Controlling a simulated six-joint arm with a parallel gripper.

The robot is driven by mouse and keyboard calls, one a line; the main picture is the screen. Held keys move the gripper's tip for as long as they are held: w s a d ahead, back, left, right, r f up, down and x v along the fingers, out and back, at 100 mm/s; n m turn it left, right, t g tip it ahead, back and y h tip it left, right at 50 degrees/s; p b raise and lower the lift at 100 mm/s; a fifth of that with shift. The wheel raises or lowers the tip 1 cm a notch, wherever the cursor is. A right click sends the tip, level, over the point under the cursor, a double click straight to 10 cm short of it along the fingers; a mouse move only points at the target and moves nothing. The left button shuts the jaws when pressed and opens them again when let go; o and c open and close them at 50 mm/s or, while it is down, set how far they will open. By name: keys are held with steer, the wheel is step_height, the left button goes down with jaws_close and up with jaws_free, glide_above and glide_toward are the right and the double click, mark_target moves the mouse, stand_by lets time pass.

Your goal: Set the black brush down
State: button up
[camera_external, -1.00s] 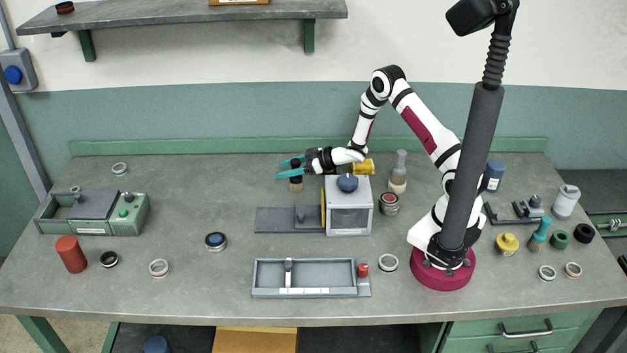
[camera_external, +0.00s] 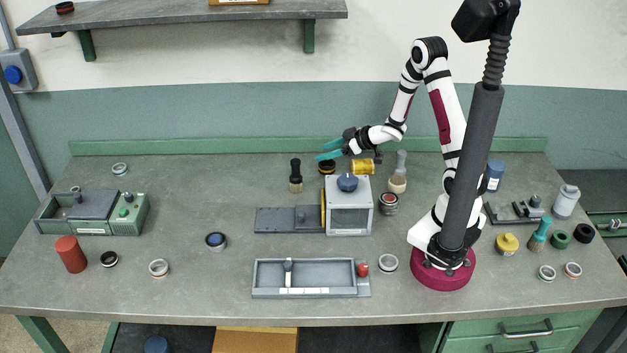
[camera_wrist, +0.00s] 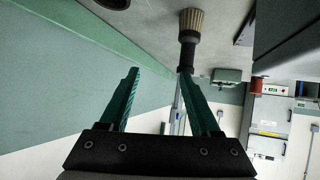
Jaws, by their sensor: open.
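The black brush (camera_external: 295,174) stands upright on the bench, handle up and tan bristles down, left of the grey grinder box. My gripper (camera_external: 327,151) is open and empty, up and to the right of the brush in the outside view and apart from it. In the wrist view the brush (camera_wrist: 188,42) shows beyond the tip of the right finger, with its bristles toward the top of the picture. The two teal fingers (camera_wrist: 158,75) are spread with nothing between them.
The grinder box (camera_external: 349,210) with a blue knob stands right of the brush. A yellow cylinder (camera_external: 362,167) lies behind it. A second, pale-handled brush (camera_external: 399,173) stands further right.

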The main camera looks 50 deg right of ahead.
steer(key=s+d+r+m+g+h, duration=0.2)
steer(key=s+r+m+g+h, duration=0.15)
steer(key=s, duration=0.35)
steer(key=s+d+r+m+g+h, duration=0.1)
steer(key=s+r+m+g+h, duration=0.25)
steer(key=s, duration=0.35)
steer(key=s+a+r+m+g+y, duration=0.1)
steer(key=s+a+r+g+y, duration=0.1)
steer(key=s+a, duration=0.3)
steer(key=s+a+r+m+g+y, duration=0.1)
steer(key=s+a, duration=0.4)
steer(key=s, duration=0.8)
steer(key=shift+r+m+g+y, duration=0.4)
steer(key=shift+m+g+y, duration=0.1)
steer(key=shift+m+y, duration=0.25)
